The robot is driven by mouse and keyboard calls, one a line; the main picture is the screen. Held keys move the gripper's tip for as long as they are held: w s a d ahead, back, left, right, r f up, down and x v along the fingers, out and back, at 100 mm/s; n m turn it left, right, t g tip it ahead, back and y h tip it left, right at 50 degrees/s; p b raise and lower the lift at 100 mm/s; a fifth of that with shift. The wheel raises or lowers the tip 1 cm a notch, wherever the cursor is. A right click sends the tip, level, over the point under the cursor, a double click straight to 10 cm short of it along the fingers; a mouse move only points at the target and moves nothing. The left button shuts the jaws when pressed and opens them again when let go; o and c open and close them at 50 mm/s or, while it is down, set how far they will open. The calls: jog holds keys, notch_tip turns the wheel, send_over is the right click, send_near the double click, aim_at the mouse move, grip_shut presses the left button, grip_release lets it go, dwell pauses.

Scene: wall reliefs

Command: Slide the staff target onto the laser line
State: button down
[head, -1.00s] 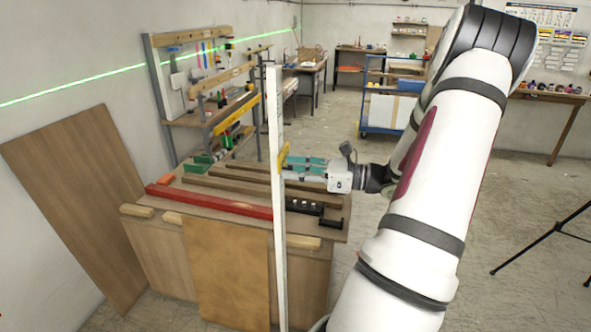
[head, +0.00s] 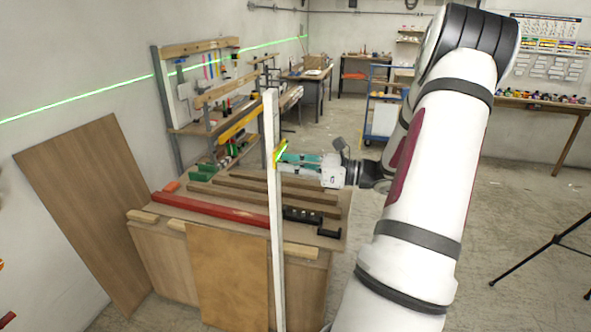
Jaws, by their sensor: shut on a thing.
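The staff (head: 276,235) is a tall white upright pole in front of the workbench. The yellow target (head: 280,152) sits on its upper part, some way below the top. A bright green-white streak shows on the target's face. My gripper (head: 285,158), with teal fingers, reaches in from the right and is shut on the target; the fingertips are partly hidden behind it. The green laser line (head: 90,93) runs across the left wall, rising towards the far corner.
A workbench (head: 225,187) with a red beam (head: 210,209), wooden strips and black blocks stands close behind the staff. A wooden panel (head: 85,200) leans on the left wall. Tripod legs (head: 540,258) stand at the right. The floor between is clear.

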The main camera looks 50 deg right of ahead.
jog(key=c, duration=1.5)
grip_release()
jog(key=shift+c, duration=0.2)
jog(key=v, duration=1.2)
jog(key=shift+f, duration=0.1)
